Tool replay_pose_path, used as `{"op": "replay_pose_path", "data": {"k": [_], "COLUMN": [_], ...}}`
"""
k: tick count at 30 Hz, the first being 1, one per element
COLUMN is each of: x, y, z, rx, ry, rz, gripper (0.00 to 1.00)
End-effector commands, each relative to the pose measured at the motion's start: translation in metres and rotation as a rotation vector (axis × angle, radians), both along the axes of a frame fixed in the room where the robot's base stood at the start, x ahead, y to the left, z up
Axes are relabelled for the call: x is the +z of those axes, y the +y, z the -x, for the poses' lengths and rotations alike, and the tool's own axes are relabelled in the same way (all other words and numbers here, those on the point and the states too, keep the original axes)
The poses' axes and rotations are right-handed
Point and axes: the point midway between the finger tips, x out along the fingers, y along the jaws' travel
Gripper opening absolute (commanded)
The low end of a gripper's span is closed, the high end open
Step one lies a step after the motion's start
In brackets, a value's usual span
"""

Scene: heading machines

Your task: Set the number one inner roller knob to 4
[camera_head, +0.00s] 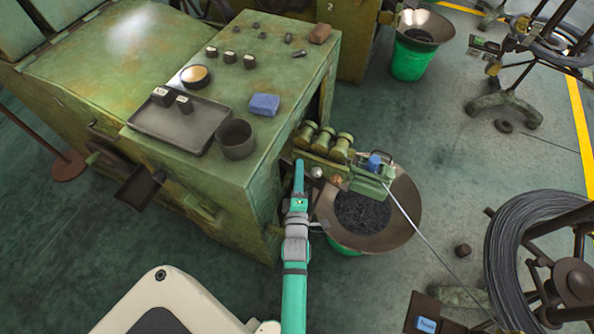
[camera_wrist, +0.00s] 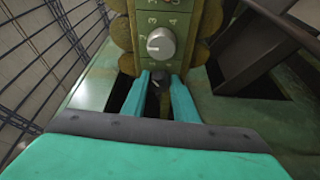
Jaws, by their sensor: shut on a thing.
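In the wrist view, the two teal fingers of my gripper (camera_wrist: 160,84) are closed around a small dark knob (camera_wrist: 158,77) low on a green roller block (camera_wrist: 139,28). Most of this knob is hidden between the fingers. Just above it is a silver knob (camera_wrist: 160,43) with a pointer mark and digits around it, among them 2, 3, 4 and 5. Which knob is number one inner cannot be told. In the head view, my gripper (camera_head: 299,168) is at the left end of the roller unit (camera_head: 345,168), which hides the grip.
The green machine (camera_head: 160,60) stands to the left, with a tray (camera_head: 165,122), a dark cup (camera_head: 236,140) and a blue sponge (camera_head: 264,104) on top. A wide bowl (camera_head: 405,205) is under the roller unit. A wire (camera_head: 425,232) runs to a coil (camera_head: 515,240) at right.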

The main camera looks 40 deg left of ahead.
Motion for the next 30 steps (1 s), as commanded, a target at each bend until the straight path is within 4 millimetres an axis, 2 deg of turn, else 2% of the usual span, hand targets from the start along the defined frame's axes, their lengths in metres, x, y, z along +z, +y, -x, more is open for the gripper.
{"op": "replay_pose_path", "data": {"k": [8,9,11,22,28,30], "x": [-0.003,-0.003,-0.003,0.003,0.032,0.043], "y": [0.003,0.003,0.004,0.004,0.004,-0.001], "z": [0.004,0.004,0.004,0.004,0.006,0.015], "rx": [0.009,0.009,0.010,0.010,0.011,0.011], "ry": [0.004,0.004,0.004,0.000,-0.002,-0.004], "rz": [0.003,0.003,0.003,0.002,-0.001,0.000], "gripper": [0.04,0.33,0.45,0.45,0.45,0.48]}}
